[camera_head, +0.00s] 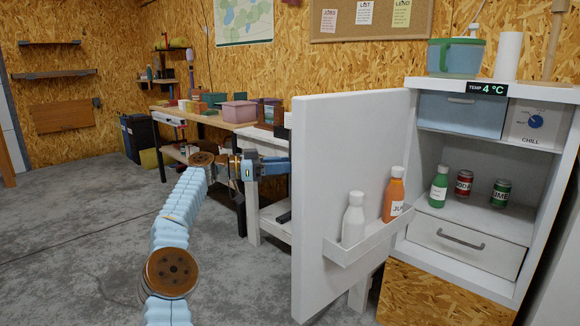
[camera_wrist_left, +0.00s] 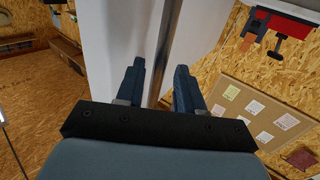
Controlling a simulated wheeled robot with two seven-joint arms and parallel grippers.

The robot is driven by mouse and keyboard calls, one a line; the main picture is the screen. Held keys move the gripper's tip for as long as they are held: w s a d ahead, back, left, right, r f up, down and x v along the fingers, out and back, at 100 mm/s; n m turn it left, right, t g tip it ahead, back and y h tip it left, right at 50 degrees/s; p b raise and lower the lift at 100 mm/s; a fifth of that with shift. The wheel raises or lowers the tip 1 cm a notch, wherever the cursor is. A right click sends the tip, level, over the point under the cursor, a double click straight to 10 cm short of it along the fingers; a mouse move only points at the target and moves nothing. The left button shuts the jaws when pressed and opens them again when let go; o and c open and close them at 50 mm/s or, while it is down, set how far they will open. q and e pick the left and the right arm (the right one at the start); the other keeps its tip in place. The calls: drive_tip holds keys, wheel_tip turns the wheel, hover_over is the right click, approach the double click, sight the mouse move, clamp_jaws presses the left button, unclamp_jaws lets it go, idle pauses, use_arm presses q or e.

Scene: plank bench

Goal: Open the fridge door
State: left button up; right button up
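The white fridge door (camera_head: 345,165) stands swung wide open, its inner face and bottle shelf (camera_head: 370,240) towards me. My left gripper (camera_head: 284,165) is at the door's free edge, on its outer side, with the fingertips partly hidden by the door. In the left wrist view, the gripper (camera_wrist_left: 160,75) has its fingers apart, with a grey upright bar (camera_wrist_left: 172,40) seen between them against the white door (camera_wrist_left: 110,40). I cannot tell whether the fingers touch the bar. The right gripper is not in view.
The fridge body (camera_head: 455,205) holds several cans and bottles and a drawer (camera_head: 468,248). A white bottle (camera_head: 353,220) and an orange bottle (camera_head: 394,195) stand in the door shelf. A workbench (camera_head: 220,120) stands behind. The concrete floor (camera_head: 80,240) at left is clear.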

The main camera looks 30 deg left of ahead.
use_arm(q)
drive_tip(key=p+v, duration=0.1)
drive_tip(key=v, duration=1)
